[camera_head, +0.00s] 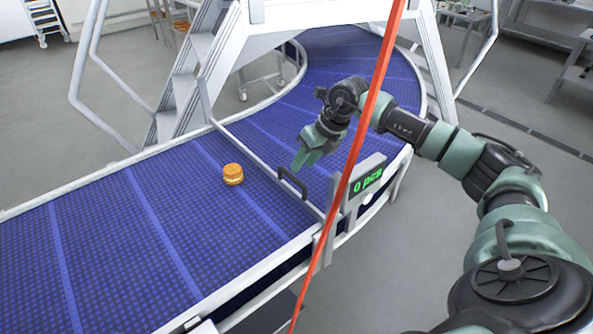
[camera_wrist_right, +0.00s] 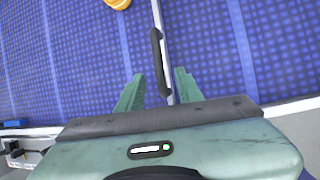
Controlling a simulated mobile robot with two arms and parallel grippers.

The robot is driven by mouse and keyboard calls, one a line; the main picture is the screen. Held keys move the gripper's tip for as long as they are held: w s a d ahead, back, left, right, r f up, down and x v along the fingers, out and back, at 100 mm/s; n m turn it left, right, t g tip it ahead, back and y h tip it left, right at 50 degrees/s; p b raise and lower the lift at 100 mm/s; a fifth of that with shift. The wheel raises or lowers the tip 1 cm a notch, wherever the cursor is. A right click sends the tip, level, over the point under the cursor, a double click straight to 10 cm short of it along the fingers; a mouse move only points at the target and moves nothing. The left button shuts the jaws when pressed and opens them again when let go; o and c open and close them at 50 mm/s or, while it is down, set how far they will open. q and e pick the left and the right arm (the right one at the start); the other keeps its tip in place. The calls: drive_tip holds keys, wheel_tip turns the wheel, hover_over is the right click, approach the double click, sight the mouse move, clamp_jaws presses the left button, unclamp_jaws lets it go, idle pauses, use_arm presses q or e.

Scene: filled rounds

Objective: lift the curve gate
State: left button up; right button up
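The curve gate (camera_head: 250,154) is a thin grey bar lying low across the blue conveyor belt, with a black handle (camera_head: 292,184) near its right end. In the right wrist view the handle (camera_wrist_right: 160,62) lies along the bar, ahead of and between my finger lines. My right gripper (camera_head: 306,157) is just beyond the handle in the head view, with its green fingers pointing down toward the belt. In the right wrist view its fingers (camera_wrist_right: 158,86) are spread apart, with the bar passing between them and no visible grip on it. My left gripper is not in view.
An orange filled round (camera_head: 233,174) sits on the belt left of the gate. A display reading "0 pcs" (camera_head: 368,181) stands at the belt's right edge. A red pole (camera_head: 366,125) slants up in front. A white stair bridge (camera_head: 185,92) spans the belt behind.

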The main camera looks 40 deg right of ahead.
drive_tip(key=shift+p+x, duration=0.65)
drive_tip(key=shift+x, duration=2.1)
drive_tip(key=shift+a, duration=0.1)
clamp_jaws()
drive_tip(key=shift+r, duration=0.15)
